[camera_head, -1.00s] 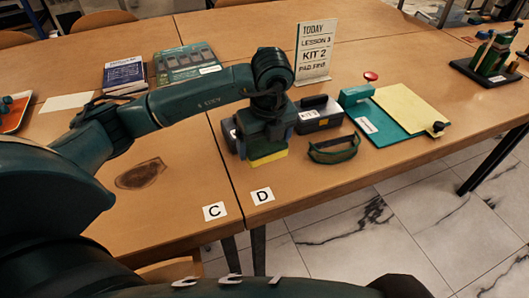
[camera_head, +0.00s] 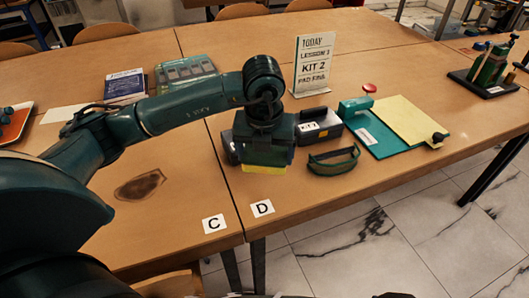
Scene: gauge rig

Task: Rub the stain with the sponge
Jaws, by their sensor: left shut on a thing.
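The stain (camera_head: 140,185) is a dark brown patch on the wooden table, on the left table section above the C label. The sponge (camera_head: 264,170) is yellow; only its lower edge shows below my left gripper (camera_head: 266,160). My left gripper points down over the right table section above the D label and is shut on the sponge. The gripper hides most of the sponge, and I cannot tell whether the sponge touches the table. My right gripper is not in view.
A grey kit box (camera_head: 318,127) stands just behind the gripper. Green goggles (camera_head: 333,158) lie to its right. The table around the stain is clear.

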